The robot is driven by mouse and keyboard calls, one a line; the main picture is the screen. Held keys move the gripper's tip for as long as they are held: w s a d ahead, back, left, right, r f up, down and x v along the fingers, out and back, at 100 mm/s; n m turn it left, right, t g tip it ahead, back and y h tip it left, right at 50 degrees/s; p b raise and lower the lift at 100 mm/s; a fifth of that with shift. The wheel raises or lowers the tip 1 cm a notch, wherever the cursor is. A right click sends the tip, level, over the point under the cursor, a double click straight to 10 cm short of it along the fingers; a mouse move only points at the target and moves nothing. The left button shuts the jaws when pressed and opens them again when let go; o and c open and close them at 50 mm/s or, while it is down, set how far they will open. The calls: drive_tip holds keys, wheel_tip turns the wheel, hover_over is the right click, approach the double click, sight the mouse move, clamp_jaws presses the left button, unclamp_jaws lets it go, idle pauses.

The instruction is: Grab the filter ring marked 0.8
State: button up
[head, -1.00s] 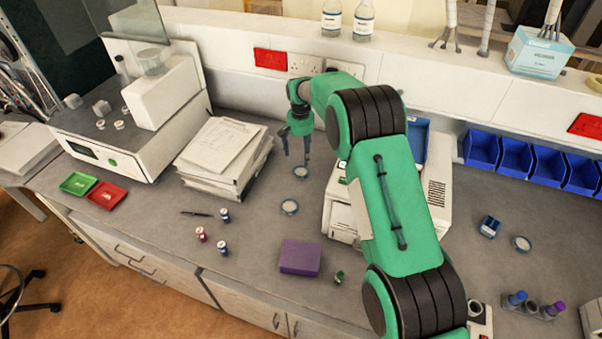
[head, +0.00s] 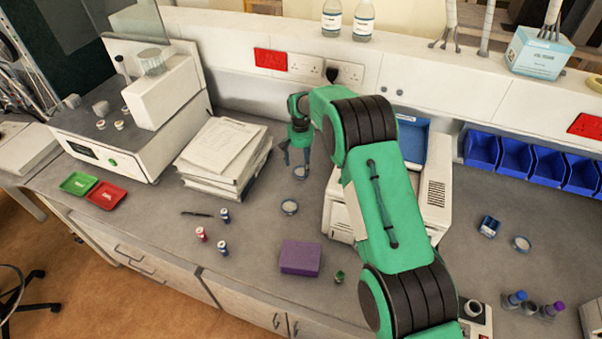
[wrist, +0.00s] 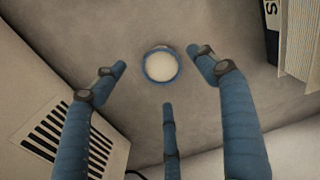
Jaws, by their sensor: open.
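A round filter ring with a blue rim and pale centre (wrist: 160,65) lies on the bench below my gripper. In the head view this ring (head: 300,173) is partly behind my fingers. A second ring (head: 289,207) lies nearer the front, and a third ring (head: 521,243) lies at the right. No 0.8 mark is readable on any of them. My gripper (head: 296,167) is open and empty, just above the first ring. In the wrist view its three blue fingers (wrist: 160,68) are spread around the ring, which shows between the tips.
A paper stack (head: 222,153) stands left of my gripper, and a white machine (head: 432,190) stands close on the right. A purple box (head: 300,258) and several small vials lie in front. Blue bins (head: 515,160) line the back right.

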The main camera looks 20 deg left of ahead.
sight(301, 173)
drive_tip(key=shift+f, duration=2.2)
drive_tip(key=shift+d, duration=0.1)
drive_tip(key=shift+c, duration=0.5)
drive_tip(key=c, duration=0.8)
drive_tip(key=o, duration=0.9)
drive_tip(key=shift+r, duration=0.15)
wheel_tip(301, 173, up, 14)
drive_tip(key=shift+f, duration=0.25)
